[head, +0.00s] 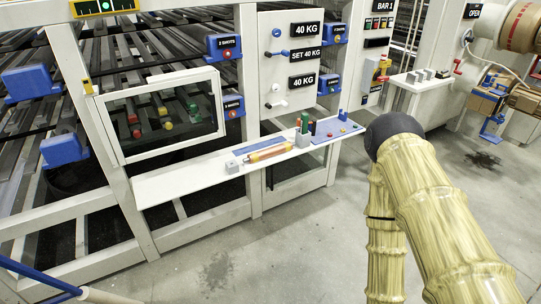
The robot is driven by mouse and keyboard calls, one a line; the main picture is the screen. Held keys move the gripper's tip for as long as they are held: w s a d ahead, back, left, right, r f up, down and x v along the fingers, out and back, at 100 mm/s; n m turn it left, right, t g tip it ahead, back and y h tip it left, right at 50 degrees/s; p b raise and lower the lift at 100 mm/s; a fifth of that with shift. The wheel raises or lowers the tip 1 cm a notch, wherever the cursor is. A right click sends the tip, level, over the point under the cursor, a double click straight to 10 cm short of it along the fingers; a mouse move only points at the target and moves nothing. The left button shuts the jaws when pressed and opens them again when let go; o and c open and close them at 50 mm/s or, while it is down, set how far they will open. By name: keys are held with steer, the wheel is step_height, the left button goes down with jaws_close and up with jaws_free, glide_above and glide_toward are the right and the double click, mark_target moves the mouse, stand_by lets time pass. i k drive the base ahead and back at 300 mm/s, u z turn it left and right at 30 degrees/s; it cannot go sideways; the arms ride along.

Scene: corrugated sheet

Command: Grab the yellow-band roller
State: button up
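A white shelf (180,184) runs along the front of the machine in the head view. A yellow and orange roller-like piece (269,151) lies on it, on a small blue mat; it is the likeliest yellow-band roller, but it is too small to make out a band clearly. Just right of it, small upright pieces in green, red-brown and dark blue stand in and around a grey block (303,139). My arm's yellowish links fill the lower right, well apart from the shelf. My gripper is not in view, so its state and anything in it are hidden.
A white-framed clear window (160,114) stands above the shelf's left part, with coloured rollers behind it. A white panel with "40 KG" labels (289,65) rises behind the shelf. Grey floor (290,240) is open in front. A blue rod crosses the lower left corner.

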mark_target(255, 157)
steer(key=z, duration=0.5)
steer(key=k, duration=0.6)
steer(key=u, duration=0.1)
steer(key=i, duration=1)
steer(key=u, duration=0.75)
steer(key=i, duration=0.95)
steer(key=u, duration=0.05)
